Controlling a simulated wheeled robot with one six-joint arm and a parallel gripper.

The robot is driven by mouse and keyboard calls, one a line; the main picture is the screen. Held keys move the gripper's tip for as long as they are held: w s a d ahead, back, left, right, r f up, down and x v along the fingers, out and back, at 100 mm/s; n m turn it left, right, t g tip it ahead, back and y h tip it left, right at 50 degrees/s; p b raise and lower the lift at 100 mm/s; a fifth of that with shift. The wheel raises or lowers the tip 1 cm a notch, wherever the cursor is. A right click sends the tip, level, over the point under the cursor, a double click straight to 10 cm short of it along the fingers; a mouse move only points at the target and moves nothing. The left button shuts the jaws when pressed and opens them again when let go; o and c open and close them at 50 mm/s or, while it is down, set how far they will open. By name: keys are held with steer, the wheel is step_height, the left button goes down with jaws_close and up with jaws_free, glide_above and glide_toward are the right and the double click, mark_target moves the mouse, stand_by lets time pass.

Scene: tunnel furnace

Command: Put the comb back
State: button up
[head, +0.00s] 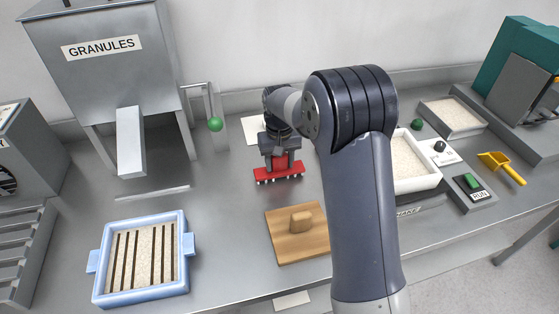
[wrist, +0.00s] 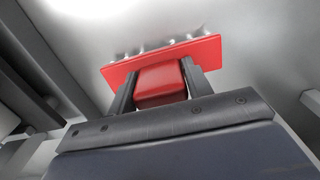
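The red comb (head: 279,174) has a flat bar with several pale teeth along its edge and a block handle. My gripper (head: 280,160) is shut on the handle. In the wrist view the comb (wrist: 165,60) shows with its handle between the two dark fingers of my gripper (wrist: 158,88). In the head view the comb is at the middle of the steel bench, behind the wooden board; I cannot tell whether its teeth touch the bench. A white plate (head: 253,129) lies behind it, partly hidden by my arm.
A blue tray (head: 186,262) of granules with several dark grooves stands at the front left. A wooden board (head: 283,247) with a knob lies in front of the comb. The granule hopper (head: 125,75) stands at back left. A white tray (head: 432,180) is right of my arm.

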steer(key=o, duration=0.4)
step_height(320, 180, up, 12)
steer(key=shift+r, duration=0.2)
stand_by(0.5)
step_height(320, 180, down, 13)
steer(key=shift+r, duration=0.15)
step_height(320, 180, up, 3)
steer(key=shift+f, duration=0.1)
steer(key=shift+r, duration=0.75)
